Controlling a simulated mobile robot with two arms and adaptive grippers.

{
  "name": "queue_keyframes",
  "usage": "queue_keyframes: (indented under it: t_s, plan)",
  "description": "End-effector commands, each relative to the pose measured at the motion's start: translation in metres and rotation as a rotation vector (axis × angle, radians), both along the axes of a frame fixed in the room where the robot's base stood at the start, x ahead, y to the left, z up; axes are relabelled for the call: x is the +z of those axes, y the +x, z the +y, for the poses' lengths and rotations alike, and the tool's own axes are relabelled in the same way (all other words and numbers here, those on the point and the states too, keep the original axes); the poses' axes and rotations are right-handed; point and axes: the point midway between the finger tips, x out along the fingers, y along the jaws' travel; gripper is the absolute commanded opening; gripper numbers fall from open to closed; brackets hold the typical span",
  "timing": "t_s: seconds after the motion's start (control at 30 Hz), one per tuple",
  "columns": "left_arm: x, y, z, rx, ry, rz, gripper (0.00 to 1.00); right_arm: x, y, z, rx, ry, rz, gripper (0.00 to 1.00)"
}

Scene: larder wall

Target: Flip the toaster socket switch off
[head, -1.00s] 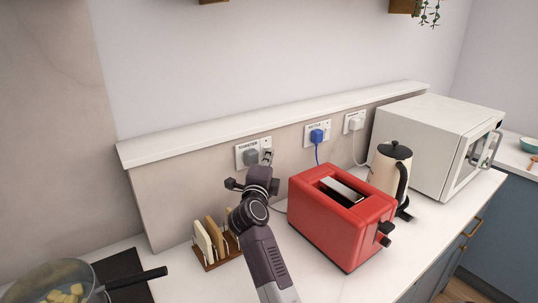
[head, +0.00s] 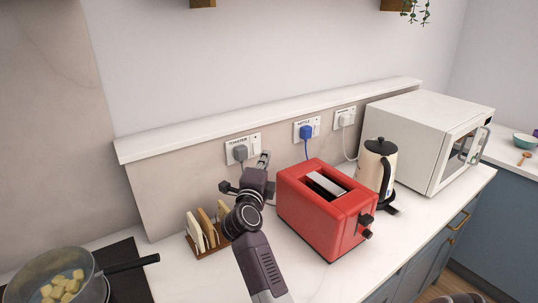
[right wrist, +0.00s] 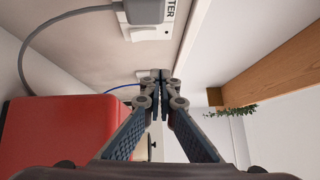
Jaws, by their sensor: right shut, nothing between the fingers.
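The toaster socket (head: 243,149) is a white wall plate labelled TOASTER. A grey plug (head: 240,153) sits in it, with a small white switch (head: 254,147) to the plug's right. I cannot tell the switch's position. My left gripper is not in view.
A red toaster (head: 326,207) stands right of my right arm, and a toast rack (head: 207,236) stands left of it. The kettle socket (head: 307,130) and another socket (head: 344,118) are further right. A ledge (head: 270,118) runs above. A pan (head: 62,280) is lower left.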

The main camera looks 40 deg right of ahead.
Motion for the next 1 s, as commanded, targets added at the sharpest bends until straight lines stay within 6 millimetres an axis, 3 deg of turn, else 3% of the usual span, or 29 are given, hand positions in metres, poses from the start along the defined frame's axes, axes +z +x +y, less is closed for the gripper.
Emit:
queue_keyframes:
  t_s: [0.1, 0.37, 0.7, 1.0]
  plan:
    - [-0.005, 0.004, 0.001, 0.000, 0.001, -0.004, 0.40, -0.001, -0.012, 0.017, 0.003, 0.003, -0.001, 0.00]
    - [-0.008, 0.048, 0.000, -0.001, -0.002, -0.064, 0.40, 0.003, -0.037, 0.049, 0.003, 0.002, -0.001, 0.00]
    - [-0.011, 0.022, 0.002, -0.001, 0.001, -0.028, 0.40, 0.006, -0.045, 0.057, 0.000, 0.001, 0.001, 0.00]
    - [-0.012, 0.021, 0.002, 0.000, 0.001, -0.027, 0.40, 0.006, -0.045, 0.057, 0.001, 0.000, 0.000, 0.00]
